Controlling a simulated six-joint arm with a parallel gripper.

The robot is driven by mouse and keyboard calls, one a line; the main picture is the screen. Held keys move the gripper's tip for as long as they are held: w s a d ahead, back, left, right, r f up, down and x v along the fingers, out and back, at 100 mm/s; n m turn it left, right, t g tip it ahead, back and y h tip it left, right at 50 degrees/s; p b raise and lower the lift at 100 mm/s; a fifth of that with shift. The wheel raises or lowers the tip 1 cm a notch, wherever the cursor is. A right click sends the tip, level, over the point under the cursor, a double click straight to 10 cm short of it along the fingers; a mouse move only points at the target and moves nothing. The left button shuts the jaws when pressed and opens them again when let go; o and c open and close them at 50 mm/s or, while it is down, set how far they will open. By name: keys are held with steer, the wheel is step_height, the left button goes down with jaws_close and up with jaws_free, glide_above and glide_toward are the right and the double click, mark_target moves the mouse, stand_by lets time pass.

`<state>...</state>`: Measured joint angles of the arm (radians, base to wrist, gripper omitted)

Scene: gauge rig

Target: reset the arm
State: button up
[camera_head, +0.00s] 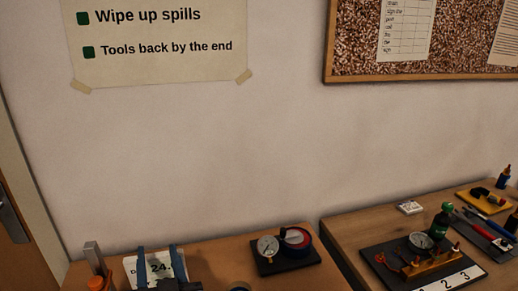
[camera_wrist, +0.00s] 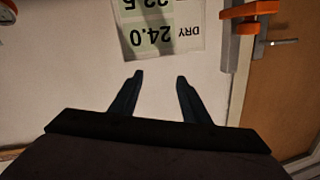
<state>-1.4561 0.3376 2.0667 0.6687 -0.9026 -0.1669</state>
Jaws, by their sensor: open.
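My gripper (camera_wrist: 157,78) shows in the wrist view as two dark fingers spread apart with nothing between them. In the head view my gripper (camera_head: 160,250) is at the bottom left, its two blue fingers upright and apart. A white card reading "24." (camera_head: 161,268) is behind the fingers there. In the wrist view the card (camera_wrist: 163,28) appears upside down beyond the fingertips, reading "DRY 24.0". I cannot tell the distance between the fingertips and the card. Most of my arm is out of the head view.
A dial gauge (camera_head: 268,247) and a red-and-blue round part (camera_head: 296,238) sit on a dark base. An orange-and-grey clamp-like item (camera_head: 96,270) stands left of my gripper. The right bench holds a gauge rig (camera_head: 420,241), a green bottle (camera_head: 441,219) and tools. A door (camera_wrist: 288,85) is at right.

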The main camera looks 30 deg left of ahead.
steer(key=w+d+f+m+h+p, duration=0.1)
steer(key=w+d+f+h+p, duration=0.2)
steer(key=w+d, duration=0.75)
steer(key=w+d+f+m+g+h, duration=0.1)
steer(key=w+d+f+h, duration=0.2)
steer(key=d, duration=0.4)
steer(key=w+d+f+m+g+h, duration=0.1)
steer(key=w+d+f+h, duration=0.2)
steer(key=d, duration=0.4)
steer(key=s+d+f+m+g+h+p, duration=0.1)
steer(key=d+f+m+g+h+p, duration=0.2)
steer(key=d, duration=1.3)
steer(key=s+d+f+m+g+h+p, duration=0.1)
steer(key=s+d+g, duration=0.4)
steer(key=s+d, duration=0.7)
steer(key=d+f+h, duration=0.1)
steer(key=d, duration=0.3)
steer(key=shift+s+f+m, duration=0.2)
steer(key=shift+m, duration=0.2)
